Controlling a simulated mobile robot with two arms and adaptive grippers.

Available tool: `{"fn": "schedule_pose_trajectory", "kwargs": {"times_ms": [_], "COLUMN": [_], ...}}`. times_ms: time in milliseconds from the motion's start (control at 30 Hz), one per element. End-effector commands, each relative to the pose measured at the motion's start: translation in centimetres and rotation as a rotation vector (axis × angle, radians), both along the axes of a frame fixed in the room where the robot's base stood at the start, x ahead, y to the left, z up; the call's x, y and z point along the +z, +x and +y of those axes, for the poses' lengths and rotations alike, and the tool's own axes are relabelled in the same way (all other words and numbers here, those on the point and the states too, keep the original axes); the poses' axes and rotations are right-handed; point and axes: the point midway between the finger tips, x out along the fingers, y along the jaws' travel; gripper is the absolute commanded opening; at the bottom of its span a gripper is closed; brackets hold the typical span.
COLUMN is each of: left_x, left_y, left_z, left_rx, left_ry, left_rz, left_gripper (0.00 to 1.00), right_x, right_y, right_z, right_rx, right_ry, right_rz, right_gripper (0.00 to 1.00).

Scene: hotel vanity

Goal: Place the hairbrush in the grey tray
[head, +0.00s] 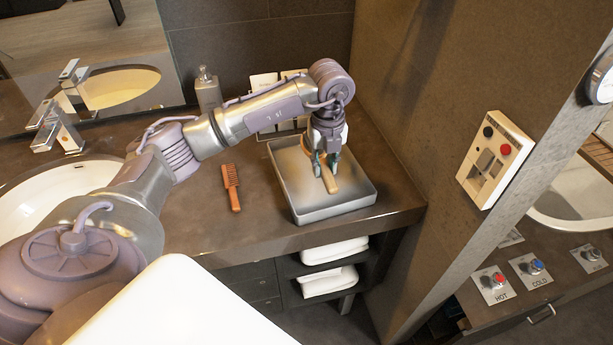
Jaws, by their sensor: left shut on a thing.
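The grey tray (374,193) is a shallow rectangular pan on the right part of the dark counter. My left gripper (325,164) reaches over it, pointing down, shut on the hairbrush (331,182). The brush's light wooden handle sticks out below the fingers, within the tray's outline. The rest of the brush is mostly hidden by the gripper. I cannot tell whether the brush touches the tray floor. My right gripper is not in view.
An orange-brown comb (232,187) lies on the counter left of the tray. A soap dispenser (208,89) and small cards (264,84) stand behind. A white sink (40,203) with a tap is at left. A wall with a switch panel (494,160) bounds the right.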

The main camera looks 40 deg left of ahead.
Motion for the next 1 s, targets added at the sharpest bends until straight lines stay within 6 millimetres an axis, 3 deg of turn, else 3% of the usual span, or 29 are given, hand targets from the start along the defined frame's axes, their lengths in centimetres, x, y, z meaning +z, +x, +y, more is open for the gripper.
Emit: {"fn": "schedule_pose_trajectory", "kwargs": {"times_ms": [100,300,633,1000], "left_x": [-1.3,-2.6,-6.4,-7.1], "left_y": [-1.1,-1.8,-1.9,-1.9], "left_z": [2.4,4.1,4.2,4.2], "left_rx": [0.002,-0.003,-0.003,-0.004], "left_ry": [0.003,-0.001,-0.001,-0.001], "left_rz": [0.003,-0.001,0.002,-0.001], "left_gripper": [0.0,0.0,0.0,0.0], "right_x": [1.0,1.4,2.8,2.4], "right_y": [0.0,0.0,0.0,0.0], "right_z": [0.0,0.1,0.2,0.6], "right_rx": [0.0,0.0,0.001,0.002], "right_ry": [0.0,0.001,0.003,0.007], "right_rz": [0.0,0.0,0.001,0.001], "right_gripper": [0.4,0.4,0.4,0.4]}}
